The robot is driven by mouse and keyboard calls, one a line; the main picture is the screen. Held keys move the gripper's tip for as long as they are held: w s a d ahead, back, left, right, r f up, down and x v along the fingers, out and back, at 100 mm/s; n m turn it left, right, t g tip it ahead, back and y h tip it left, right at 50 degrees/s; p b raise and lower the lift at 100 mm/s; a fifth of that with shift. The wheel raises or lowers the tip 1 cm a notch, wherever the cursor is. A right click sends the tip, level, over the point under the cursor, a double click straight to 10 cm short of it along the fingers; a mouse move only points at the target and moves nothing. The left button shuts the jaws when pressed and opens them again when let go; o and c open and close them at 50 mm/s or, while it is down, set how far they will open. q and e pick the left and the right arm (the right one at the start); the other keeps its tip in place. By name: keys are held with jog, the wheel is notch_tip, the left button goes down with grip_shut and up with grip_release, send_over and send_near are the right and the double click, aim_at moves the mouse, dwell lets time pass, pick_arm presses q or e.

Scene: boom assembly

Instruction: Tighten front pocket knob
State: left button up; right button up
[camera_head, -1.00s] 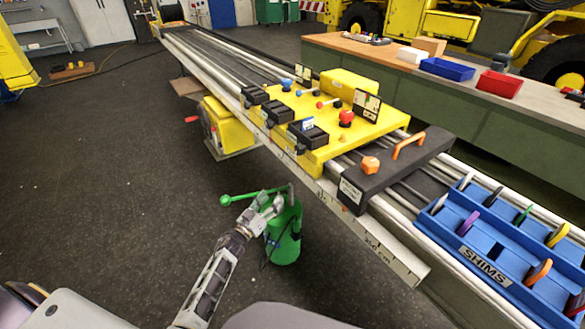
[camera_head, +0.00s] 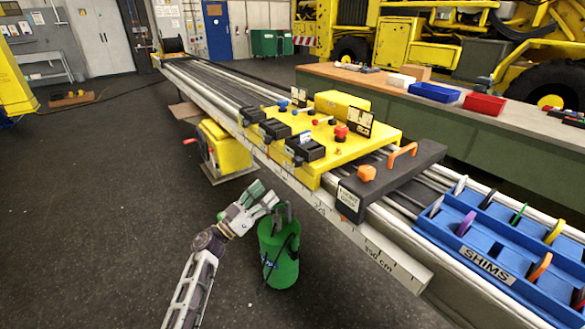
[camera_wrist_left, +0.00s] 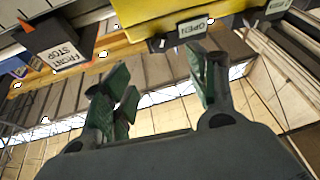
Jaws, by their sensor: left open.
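The yellow carriage (camera_head: 325,165) sits on the long rail and carries small knobs, including a red knob (camera_head: 341,132) and a blue knob (camera_head: 283,105). Black pockets line its near side, the front-most pocket (camera_head: 304,149) beside the red knob. I cannot tell which knob is the front pocket knob. My left gripper (camera_head: 268,194) is open and empty, below and in front of the rail's near edge, apart from the carriage. In the left wrist view, its green fingers (camera_wrist_left: 162,75) are spread below an upside-down OPEN label (camera_wrist_left: 193,27). My right gripper is not in view.
A black front stop block (camera_head: 347,197) with an orange knob (camera_head: 366,173) and orange handle crosses the rail. A green canister (camera_head: 279,262) stands just beyond my gripper. A blue shims tray (camera_head: 445,228) lies at right. The floor at left is mostly clear.

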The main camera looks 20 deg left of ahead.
pick_arm(q)
jog(key=shift+w, duration=0.1)
send_near(295, 164)
jog(key=x, duration=0.4)
jog(key=shift+b+x, duration=0.65)
jog(key=shift+x, duration=1.2)
jog(key=shift+w+d+r, duration=0.2)
jog(key=shift+w+d, duration=0.05)
jog(key=shift+w, duration=0.3)
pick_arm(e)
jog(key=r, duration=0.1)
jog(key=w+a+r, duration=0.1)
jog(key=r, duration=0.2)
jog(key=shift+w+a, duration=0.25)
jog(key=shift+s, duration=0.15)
